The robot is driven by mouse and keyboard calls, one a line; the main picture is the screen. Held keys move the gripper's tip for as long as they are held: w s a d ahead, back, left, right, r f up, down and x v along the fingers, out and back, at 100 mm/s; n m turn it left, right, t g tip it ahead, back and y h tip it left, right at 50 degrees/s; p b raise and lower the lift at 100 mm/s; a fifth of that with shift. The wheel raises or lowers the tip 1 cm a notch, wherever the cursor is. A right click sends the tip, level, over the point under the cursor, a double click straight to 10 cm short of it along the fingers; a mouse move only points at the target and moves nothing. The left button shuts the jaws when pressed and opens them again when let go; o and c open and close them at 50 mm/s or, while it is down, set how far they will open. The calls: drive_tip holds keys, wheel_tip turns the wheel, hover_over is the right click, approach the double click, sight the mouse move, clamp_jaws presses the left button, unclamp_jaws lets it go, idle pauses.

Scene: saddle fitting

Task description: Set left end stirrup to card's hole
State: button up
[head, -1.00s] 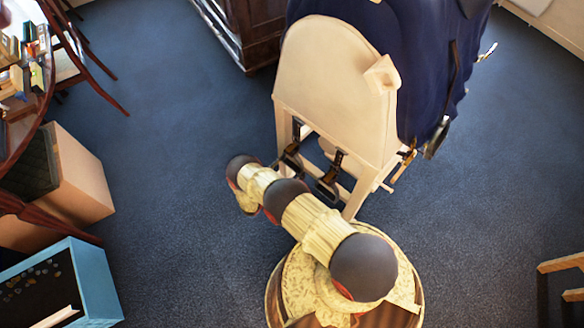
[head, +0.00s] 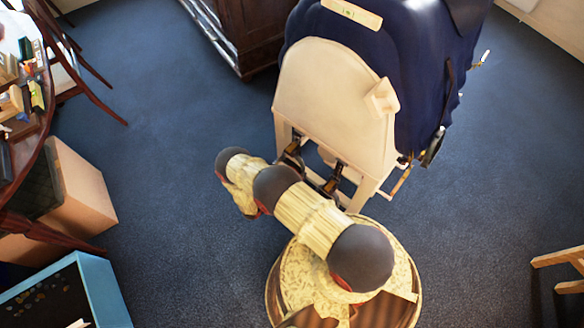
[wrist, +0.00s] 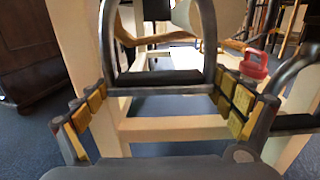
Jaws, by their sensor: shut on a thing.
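In the wrist view, the fingers of my gripper (wrist: 162,88), with yellow pads, stand on both sides of a dark metal stirrup (wrist: 168,78) and are shut on it at its tread. Its arch rises out of the top of the picture. A second dark stirrup-like loop (wrist: 296,122) shows at the right edge. In the head view my arm hides the gripper, and two dark shapes (head: 332,183) hang low between the stand's legs. A cream card (head: 351,12) with a small unreadable green mark lies on the blue cover. I see no strap hole.
The cream saddle stand (head: 335,105) and its blue cover (head: 415,75) are just beyond my arm. Its pale rail (wrist: 180,130) crosses behind the stirrup. A red object (wrist: 253,66) shows behind. A box (head: 85,195) and blue case (head: 105,290) are at left.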

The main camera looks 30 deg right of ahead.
drive_tip(key=o, duration=1.3)
drive_tip(key=shift+o, duration=0.2)
drive_tip(key=v, duration=1.2)
